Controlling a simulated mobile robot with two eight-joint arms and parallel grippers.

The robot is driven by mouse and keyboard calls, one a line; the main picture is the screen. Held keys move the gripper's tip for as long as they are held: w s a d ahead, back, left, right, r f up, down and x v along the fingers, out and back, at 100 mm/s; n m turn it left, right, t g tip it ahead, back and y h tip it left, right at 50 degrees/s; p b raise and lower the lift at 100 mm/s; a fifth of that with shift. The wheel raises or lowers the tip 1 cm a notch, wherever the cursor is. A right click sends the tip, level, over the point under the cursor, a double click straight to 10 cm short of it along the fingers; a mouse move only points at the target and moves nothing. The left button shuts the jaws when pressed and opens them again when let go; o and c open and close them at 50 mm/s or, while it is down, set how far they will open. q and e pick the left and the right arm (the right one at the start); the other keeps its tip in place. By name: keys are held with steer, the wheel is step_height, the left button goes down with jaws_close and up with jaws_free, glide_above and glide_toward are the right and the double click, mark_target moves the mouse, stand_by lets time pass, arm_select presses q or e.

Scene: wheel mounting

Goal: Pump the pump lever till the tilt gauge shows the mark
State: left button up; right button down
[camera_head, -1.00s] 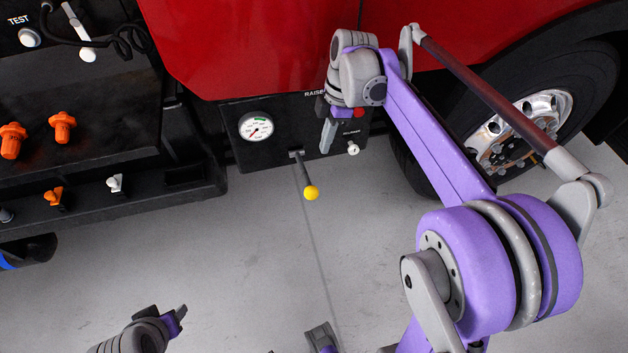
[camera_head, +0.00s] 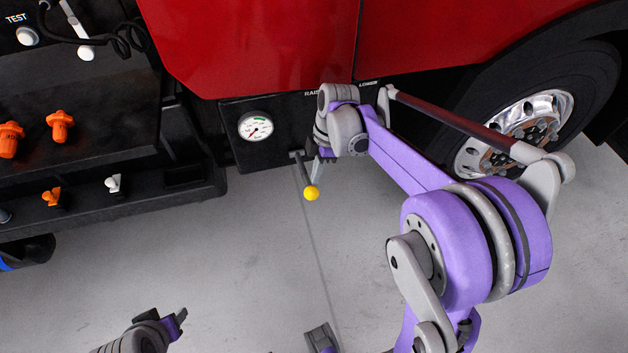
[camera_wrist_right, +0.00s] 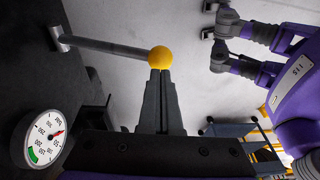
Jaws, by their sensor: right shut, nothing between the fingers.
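The pump lever (camera_head: 306,173) slants down from the black panel and ends in a yellow ball (camera_head: 311,193). In the right wrist view the ball (camera_wrist_right: 160,57) is at the tips of my right gripper (camera_wrist_right: 160,72), whose fingers are shut and empty; touching or just apart, I cannot tell. In the head view this gripper (camera_head: 315,176) is beside the lever, partly hidden by my arm. The round gauge (camera_head: 256,127) has a green band at upper right; its red needle points lower left, off the band. My left gripper (camera_head: 178,318) is low at left, jaw state unclear.
The black panel (camera_head: 235,153) sits under the red truck body (camera_head: 250,50). A wheel (camera_head: 525,125) is at right. A dark bench with orange knobs (camera_head: 60,125) stands at left. The grey floor (camera_head: 240,240) below the lever is clear.

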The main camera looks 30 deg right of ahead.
mark_target(313, 191)
steer(key=shift+x, duration=1.45)
steer(key=shift+s+f+t+b, duration=0.3)
steer(key=shift+s+f+b, duration=0.15)
steer(key=shift+f, duration=0.25)
step_height(313, 191, down, 11)
steer(key=s+t+h+b, duration=0.1)
steer(key=s+t+b, duration=0.1)
steer(key=t+b, duration=0.2)
steer(key=b, duration=0.3)
steer(key=shift+s+a+r+n, duration=0.15)
steer(key=shift+s+a+n, duration=0.15)
steer(key=shift+a, duration=0.1)
